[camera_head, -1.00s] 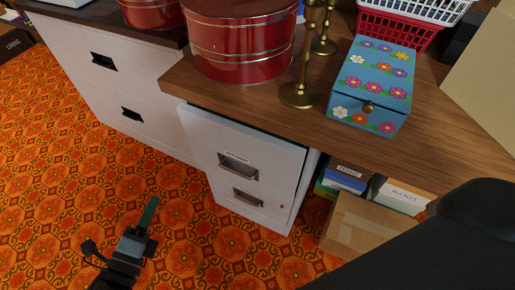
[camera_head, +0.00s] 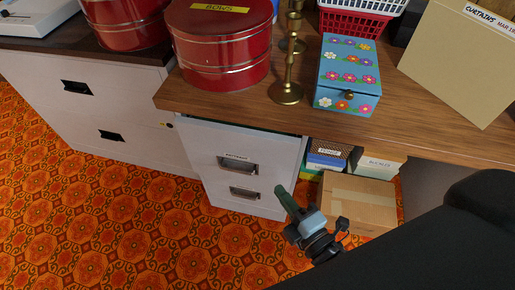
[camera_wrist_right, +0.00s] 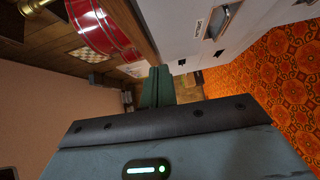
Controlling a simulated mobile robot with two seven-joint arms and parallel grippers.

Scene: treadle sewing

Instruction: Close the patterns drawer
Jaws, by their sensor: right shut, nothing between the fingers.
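The patterns drawer (camera_head: 238,165) is the upper drawer of a white cabinet under the wooden desk. It has a small label and a recessed metal handle. Its front stands a little out from the cabinet, with a dark gap along the top edge. The drawer front also shows in the right wrist view (camera_wrist_right: 185,22). My right gripper (camera_head: 283,193) is shut and empty, with its green fingers just right of the drawer front in the picture. Its shut fingers show in the right wrist view (camera_wrist_right: 158,85); whether they touch the drawer is unclear. My left gripper is not in view.
The wooden desk (camera_head: 420,130) overhangs the cabinet and carries red tins (camera_head: 220,75), brass candlesticks (camera_head: 287,92) and a blue flowered box (camera_head: 347,85). A cardboard box (camera_head: 357,202) sits below, right of the cabinet. The patterned floor in front is clear.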

